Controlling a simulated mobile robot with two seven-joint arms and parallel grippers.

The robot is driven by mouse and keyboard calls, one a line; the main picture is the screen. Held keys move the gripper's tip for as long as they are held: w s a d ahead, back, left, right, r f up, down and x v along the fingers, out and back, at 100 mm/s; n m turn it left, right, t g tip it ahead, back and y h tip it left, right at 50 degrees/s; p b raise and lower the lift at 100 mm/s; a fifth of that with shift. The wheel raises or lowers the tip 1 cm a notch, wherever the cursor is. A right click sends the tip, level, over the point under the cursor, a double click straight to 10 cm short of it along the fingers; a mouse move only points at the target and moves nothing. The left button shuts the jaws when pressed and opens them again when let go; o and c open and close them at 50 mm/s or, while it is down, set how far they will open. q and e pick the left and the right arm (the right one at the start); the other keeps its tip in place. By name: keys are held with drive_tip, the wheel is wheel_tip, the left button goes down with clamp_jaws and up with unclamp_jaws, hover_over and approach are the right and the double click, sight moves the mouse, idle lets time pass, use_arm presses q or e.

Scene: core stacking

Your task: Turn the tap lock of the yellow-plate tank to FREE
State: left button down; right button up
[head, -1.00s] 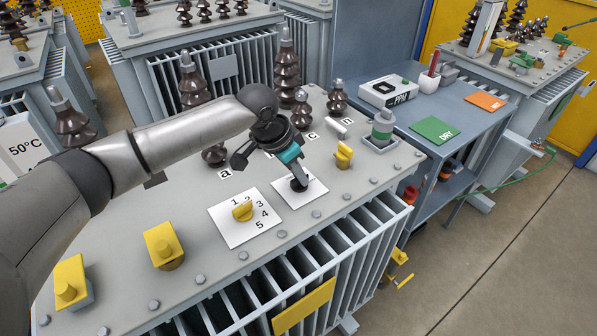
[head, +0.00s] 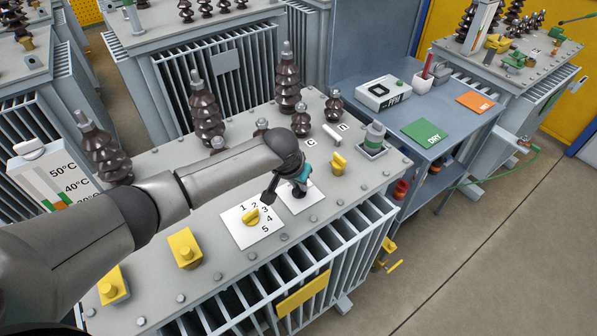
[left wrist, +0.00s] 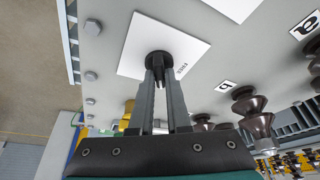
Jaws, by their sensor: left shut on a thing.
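The yellow-plate tank (head: 100,268) is the grey ribbed one in front, with a yellow plate (head: 303,297) on its near side. On its top a white card (head: 309,203) bears the dark tap lock. My right gripper is not in view.
A yellow knob (head: 251,216) on a card numbered 1 to 5 stands just left of the lock. A yellow valve (head: 338,163) is to its right. Brown insulators (head: 288,85) rise behind. A blue bench (head: 460,125) with DRY (head: 423,135) and orange cards stands right.

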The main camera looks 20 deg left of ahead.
use_arm(q)
drive_tip(key=n+p, duration=0.1)
drive_tip(key=n+y+p, duration=0.1)
drive_tip(key=p, duration=0.1)
drive_tip(key=shift+d+r+n, duration=0.2)
drive_tip(key=shift+n, duration=0.2)
drive_tip(key=shift+f+n+y+p, duration=0.1)
drive_tip(key=shift+n+y+p, duration=0.2)
drive_tip(key=shift+n+p, duration=0.45)
drive_tip(key=shift+n+y+p, duration=0.3)
drive_tip(key=shift+n+y, duration=0.1)
drive_tip(key=shift+n, duration=0.65)
drive_tip(key=shift+f+n+g+y, duration=0.15)
drive_tip(key=shift+n+g+y, duration=0.25)
drive_tip(key=shift+n, duration=0.8)
drive_tip(key=shift+n+g+y+b, duration=0.3)
drive_tip(key=shift+n+g+y, duration=0.15)
drive_tip(key=shift+n, duration=1.05)
drive_tip(key=shift+a, duration=0.1)
drive_tip(key=shift+w, duration=0.1)
drive_tip(key=c, duration=0.9)
unclamp_jaws()
